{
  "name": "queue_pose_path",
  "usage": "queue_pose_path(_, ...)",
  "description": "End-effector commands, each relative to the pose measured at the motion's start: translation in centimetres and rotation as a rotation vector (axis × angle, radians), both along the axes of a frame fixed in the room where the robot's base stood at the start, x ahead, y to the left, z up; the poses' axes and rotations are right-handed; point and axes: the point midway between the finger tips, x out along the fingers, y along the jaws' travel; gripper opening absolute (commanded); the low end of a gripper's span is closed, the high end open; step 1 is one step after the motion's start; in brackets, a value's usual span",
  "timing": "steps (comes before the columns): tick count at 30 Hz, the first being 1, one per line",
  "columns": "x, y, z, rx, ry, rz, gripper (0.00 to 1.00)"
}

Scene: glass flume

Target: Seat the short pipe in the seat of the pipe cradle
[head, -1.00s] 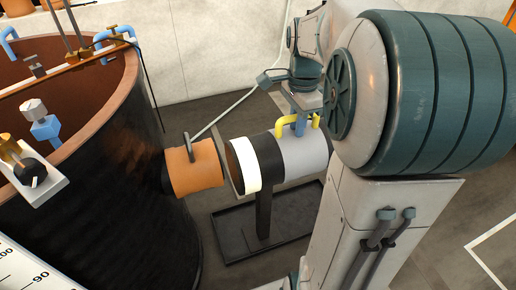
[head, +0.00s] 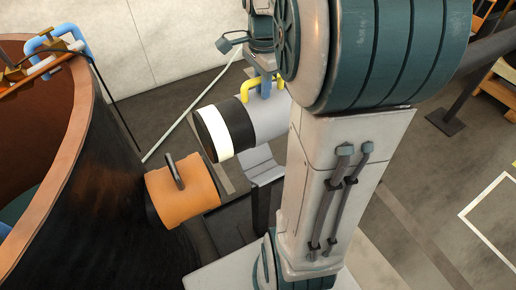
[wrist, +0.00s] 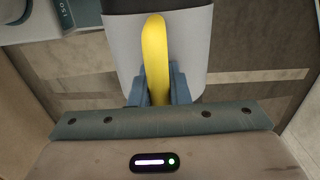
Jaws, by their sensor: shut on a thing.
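The short pipe (head: 272,121) is grey, with a black band, a white ring at its left end and a yellow handle on top. My gripper (head: 264,86) is shut on the yellow handle (wrist: 156,60); the pipe's grey side also shows under the fingers in the wrist view (wrist: 198,45). The pipe hangs in the air. The pipe cradle (head: 262,167) shows a pale grey angled seat on a dark post, below the pipe in the head view. The seat looks empty, and pipe and seat look apart. My arm hides the pipe's right end and part of the cradle.
An orange pipe stub (head: 188,196) with a dark lever juts from the big dark round tank (head: 110,190) at the left, close to the pipe's white end. A dark stand (head: 446,120) is at the right. Open floor (head: 420,195) lies right of my arm.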

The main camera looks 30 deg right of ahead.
Motion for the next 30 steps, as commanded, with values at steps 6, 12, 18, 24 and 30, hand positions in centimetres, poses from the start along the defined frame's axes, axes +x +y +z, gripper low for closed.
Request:
queue_pose_path(6,-0.1,0.0,-4.9,0.002,0.005,0.0,0.0)
queue_pose_path(12,-0.1,0.0,-9.4,0.001,0.003,0.0,0.0)
queue_pose_path(18,0.0,0.0,-12.1,0.0,0.0,-0.001,0.0)
queue_pose_path(24,0.0,0.0,-13.4,0.0,0.0,-0.001,0.0)
queue_pose_path(30,0.0,0.0,-16.2,0.0,0.001,0.0,0.0)
